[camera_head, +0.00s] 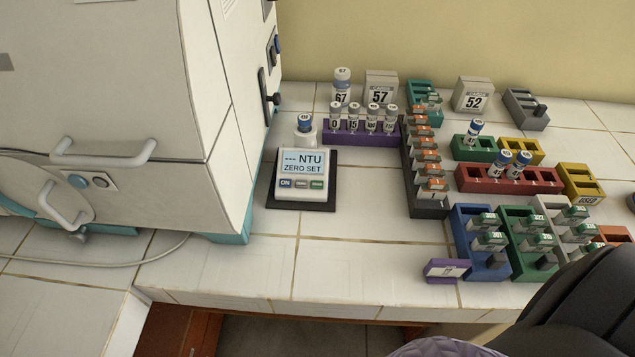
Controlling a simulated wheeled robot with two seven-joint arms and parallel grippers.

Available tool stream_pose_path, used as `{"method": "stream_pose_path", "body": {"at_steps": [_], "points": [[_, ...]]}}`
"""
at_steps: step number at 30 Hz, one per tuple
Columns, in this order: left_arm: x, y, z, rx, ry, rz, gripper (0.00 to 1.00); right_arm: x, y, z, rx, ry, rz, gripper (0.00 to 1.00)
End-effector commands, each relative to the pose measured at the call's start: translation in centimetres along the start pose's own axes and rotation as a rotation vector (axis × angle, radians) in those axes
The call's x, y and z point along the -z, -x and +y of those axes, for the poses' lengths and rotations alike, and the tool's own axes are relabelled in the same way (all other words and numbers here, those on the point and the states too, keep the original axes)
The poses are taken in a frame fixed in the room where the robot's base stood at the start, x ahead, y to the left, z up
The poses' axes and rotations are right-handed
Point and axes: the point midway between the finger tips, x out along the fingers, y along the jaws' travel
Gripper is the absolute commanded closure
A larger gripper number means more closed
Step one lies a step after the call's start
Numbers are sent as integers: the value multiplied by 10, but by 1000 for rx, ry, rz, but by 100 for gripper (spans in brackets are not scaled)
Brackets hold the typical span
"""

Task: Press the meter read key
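The meter (328,160) sits on a dark base on the tiled counter, just right of the big white incubator. Its screen (303,162) reads "--- NTU" and "ZERO SET". Below the screen is a row of three keys: a dark ON key (286,183), a grey-brown middle key (301,184) and a green key (317,184) at the right. The small key lettering is too blurred to read surely. A vial with a blue cap (305,119) stands in the well at the meter's back. Neither gripper shows; only a dark part of my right arm is at the lower right.
The incubator (110,90) with its handles fills the left. A purple rack (345,139) with several vials stands behind right of the meter. Several coloured racks (510,177) crowd the right. Bare counter (340,245) lies in front of the meter. A cable crosses the left.

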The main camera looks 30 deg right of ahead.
Motion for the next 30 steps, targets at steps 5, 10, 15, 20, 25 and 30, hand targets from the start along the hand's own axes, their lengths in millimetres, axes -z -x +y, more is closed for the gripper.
{"method": "stream_pose_path", "body": {"at_steps": [5,10,15,20,25,30], "points": [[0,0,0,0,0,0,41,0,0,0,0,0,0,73],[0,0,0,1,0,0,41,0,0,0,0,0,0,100],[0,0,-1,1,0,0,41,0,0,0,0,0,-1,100],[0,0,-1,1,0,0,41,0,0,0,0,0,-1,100],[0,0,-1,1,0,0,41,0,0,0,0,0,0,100],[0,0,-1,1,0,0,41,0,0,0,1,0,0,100]]}}
